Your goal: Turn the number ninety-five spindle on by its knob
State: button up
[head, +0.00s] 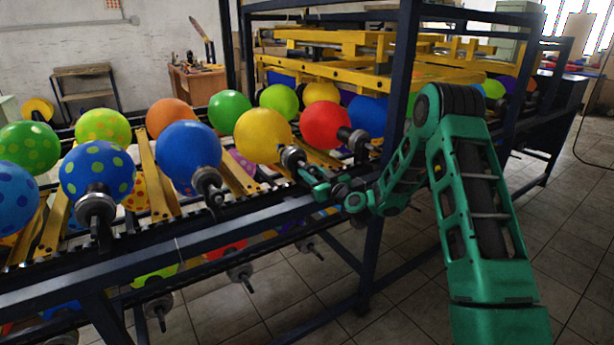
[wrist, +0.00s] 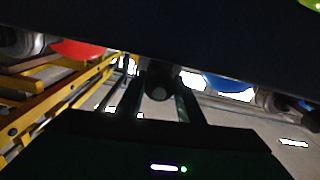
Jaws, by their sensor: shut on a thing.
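A row of spindles with balloons runs along the dark rail of the machine in the head view. The spindle (head: 291,157) at my gripper carries a yellow balloon (head: 263,136). No number can be read on it. My gripper (head: 310,182) is at the front of this spindle, just below its grey disc. In the wrist view a dark round knob (wrist: 160,80) sits between my two fingers, which are shut on it. In the head view the fingers mostly hide this knob. Whether the knob is turned cannot be told.
A red balloon (head: 325,125) on its spindle is close on the right, and a blue balloon (head: 188,150) is on the left. A dark upright post (head: 392,100) stands by my arm. The tiled floor (head: 560,240) at the right is clear.

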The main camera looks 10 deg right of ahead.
jog(key=m, duration=0.4)
jog(key=shift+s+a+f, duration=0.1)
jog(key=shift+a, duration=0.1)
jog(key=m, duration=0.9)
jog(key=shift+m, duration=1.8)
jog(key=shift+d+f, duration=0.1)
jog(key=o, duration=1.1)
jog(key=shift+r, duration=0.2)
